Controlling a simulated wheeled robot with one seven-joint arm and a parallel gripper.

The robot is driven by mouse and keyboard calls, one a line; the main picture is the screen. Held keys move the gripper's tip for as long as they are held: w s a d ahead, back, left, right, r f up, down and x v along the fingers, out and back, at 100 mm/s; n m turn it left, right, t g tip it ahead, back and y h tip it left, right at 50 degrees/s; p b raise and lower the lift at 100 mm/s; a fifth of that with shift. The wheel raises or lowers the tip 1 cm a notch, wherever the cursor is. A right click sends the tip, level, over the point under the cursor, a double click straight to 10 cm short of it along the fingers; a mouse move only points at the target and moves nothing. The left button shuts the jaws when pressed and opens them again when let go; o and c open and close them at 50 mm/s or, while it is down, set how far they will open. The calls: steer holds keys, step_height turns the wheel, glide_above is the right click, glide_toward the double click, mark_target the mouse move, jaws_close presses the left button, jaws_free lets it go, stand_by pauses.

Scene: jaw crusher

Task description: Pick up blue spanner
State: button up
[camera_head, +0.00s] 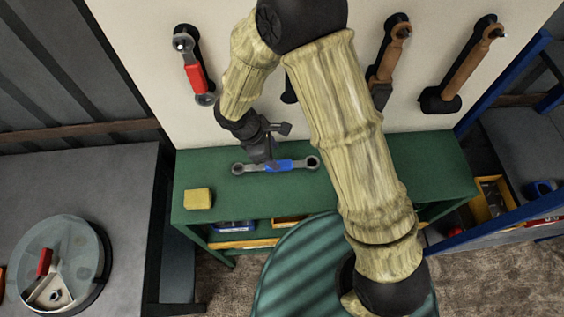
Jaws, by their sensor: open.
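The blue spanner (287,165) lies on the top of the green shelf unit (232,184), running left to right, with grey ring ends and a blue middle. My gripper (272,158) is open and points down over the spanner, a little left of its blue middle. The gripper covers part of the spanner's shaft. I cannot tell whether the fingers touch the spanner.
A yellow block (198,199) sits on the shelf top at the left. A red spanner (194,74) and brown-handled hammers (467,67) hang on the pale wall board (145,50). A grey table (100,180) bears a round glass-covered container (85,235).

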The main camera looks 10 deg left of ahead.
mark_target(281, 164)
steer(key=shift+f, duration=0.1)
steer(key=p+x, duration=0.2)
steer(key=x, duration=0.2)
steer(key=shift+s+d+f, duration=0.15)
steer(key=shift+d+f, duration=0.15)
steer(key=shift+f, duration=0.15)
steer(key=shift+f, duration=0.25)
stand_by(0.8)
jaws_close()
stand_by(0.4)
